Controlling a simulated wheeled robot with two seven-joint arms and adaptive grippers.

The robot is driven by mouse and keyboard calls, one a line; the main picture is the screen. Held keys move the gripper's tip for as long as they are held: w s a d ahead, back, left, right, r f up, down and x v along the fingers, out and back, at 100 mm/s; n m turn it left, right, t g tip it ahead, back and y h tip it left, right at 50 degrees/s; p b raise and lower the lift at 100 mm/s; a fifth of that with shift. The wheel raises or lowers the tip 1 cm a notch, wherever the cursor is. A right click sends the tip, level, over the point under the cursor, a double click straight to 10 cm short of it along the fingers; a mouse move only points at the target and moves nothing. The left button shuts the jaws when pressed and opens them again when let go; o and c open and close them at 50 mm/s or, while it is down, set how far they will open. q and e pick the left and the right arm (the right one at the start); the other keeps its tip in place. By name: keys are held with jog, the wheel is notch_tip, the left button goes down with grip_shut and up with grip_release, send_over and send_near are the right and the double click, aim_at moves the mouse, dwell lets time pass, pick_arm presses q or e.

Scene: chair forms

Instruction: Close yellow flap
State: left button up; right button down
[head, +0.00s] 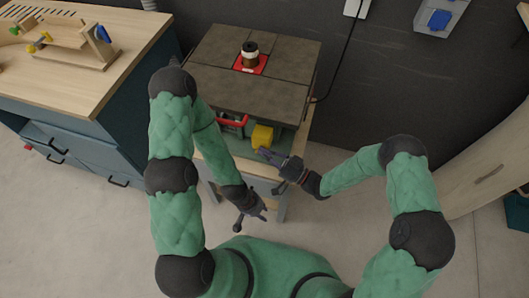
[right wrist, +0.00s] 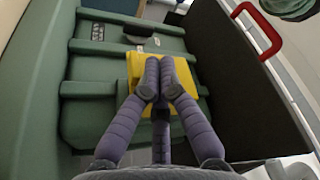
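The yellow flap (head: 262,135) is on the green front of the machine, under its dark top. In the right wrist view the yellow flap (right wrist: 136,68) lies against the green body, partly hidden behind my fingers. I cannot tell its exact angle. My right gripper (head: 266,156) is just in front of the flap. In the right wrist view the fingertips of my right gripper (right wrist: 165,65) are together over the flap, with nothing visible between them; contact is unclear. My left gripper (head: 262,213) is lower, apart from the machine, and its fingers are too small to read.
The dark table top (head: 220,92) overhangs the flap. A red handle (head: 233,122) is left of the flap, and it also shows in the right wrist view (right wrist: 266,32). A workbench (head: 95,65) stands at left. A curved wooden piece (head: 475,165) stands at right.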

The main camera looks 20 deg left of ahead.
jog(key=shift+w+d+t, duration=0.2)
jog(key=shift+w+t, duration=0.1)
jog(key=shift+w, duration=0.2)
jog(key=shift+s+v, duration=0.2)
jog(key=shift+v, duration=2.8)
jog(key=shift+s+v, duration=0.2)
jog(key=shift+v, duration=2.75)
